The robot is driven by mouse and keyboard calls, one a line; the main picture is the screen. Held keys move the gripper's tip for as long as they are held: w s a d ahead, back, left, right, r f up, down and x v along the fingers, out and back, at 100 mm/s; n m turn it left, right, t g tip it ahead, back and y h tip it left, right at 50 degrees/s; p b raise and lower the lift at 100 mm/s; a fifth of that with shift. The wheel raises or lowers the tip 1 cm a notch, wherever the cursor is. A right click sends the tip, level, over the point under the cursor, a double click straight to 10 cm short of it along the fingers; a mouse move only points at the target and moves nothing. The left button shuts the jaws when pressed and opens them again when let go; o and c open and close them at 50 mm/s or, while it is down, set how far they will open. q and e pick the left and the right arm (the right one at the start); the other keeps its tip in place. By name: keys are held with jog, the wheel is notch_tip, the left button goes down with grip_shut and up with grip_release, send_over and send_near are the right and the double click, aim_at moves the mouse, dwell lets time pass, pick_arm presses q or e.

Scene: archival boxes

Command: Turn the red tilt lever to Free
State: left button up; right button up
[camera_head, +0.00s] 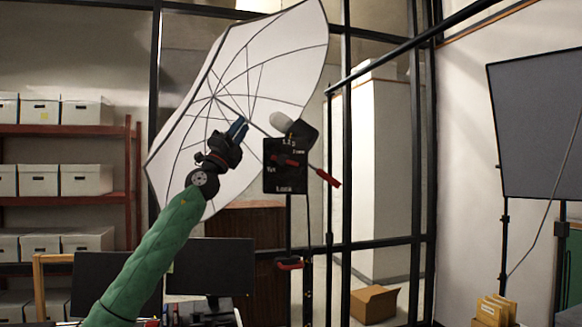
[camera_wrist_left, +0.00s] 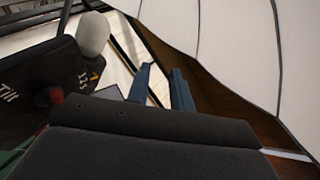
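The black plate (camera_head: 286,180) with white lettering sits at the head of a light stand, in front of the white umbrella. The lettering is small; "Lock" reads near its bottom edge. A red lever (camera_head: 287,160) lies across the plate's upper middle. In the left wrist view the plate (camera_wrist_left: 30,88) is at the left edge, with a blurred red part (camera_wrist_left: 56,95) on it. My left gripper (camera_head: 238,128) is up and left of the plate, apart from the lever. Its blue fingers (camera_wrist_left: 161,86) are parted with nothing between them. My right gripper is not in view.
The white umbrella (camera_head: 270,70) spreads close behind my left gripper. A red grip (camera_head: 328,177) sticks out right of the plate, and a red clamp (camera_head: 289,263) is lower on the stand. Monitors (camera_head: 210,268) stand below. A dark panel (camera_head: 540,125) is at right.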

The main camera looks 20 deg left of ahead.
pick_arm(q)
jog(key=w+d+f+m+g+h, duration=0.2)
jog(key=w+d+f+m+g, duration=0.1)
jog(key=w+f+m+g, duration=0.3)
jog(key=g, duration=0.5)
send_near(291, 164)
jog(key=w+d, duration=0.1)
jog(key=d, duration=0.1)
jog(key=shift+n+y, duration=0.3)
jog(key=shift+y, duration=0.1)
jog(key=p+x, duration=0.1)
jog(key=x, duration=0.1)
jog(key=p+x, duration=0.1)
jog(key=x, duration=0.1)
jog(key=p+x, duration=0.1)
jog(key=x, duration=0.1)
jog(key=shift+w+a+r, duration=0.1)
jog(key=shift+w+r, duration=0.1)
jog(key=shift+r, duration=0.2)
jog(key=shift+w+d, duration=0.35)
jog(key=shift+d, duration=0.05)
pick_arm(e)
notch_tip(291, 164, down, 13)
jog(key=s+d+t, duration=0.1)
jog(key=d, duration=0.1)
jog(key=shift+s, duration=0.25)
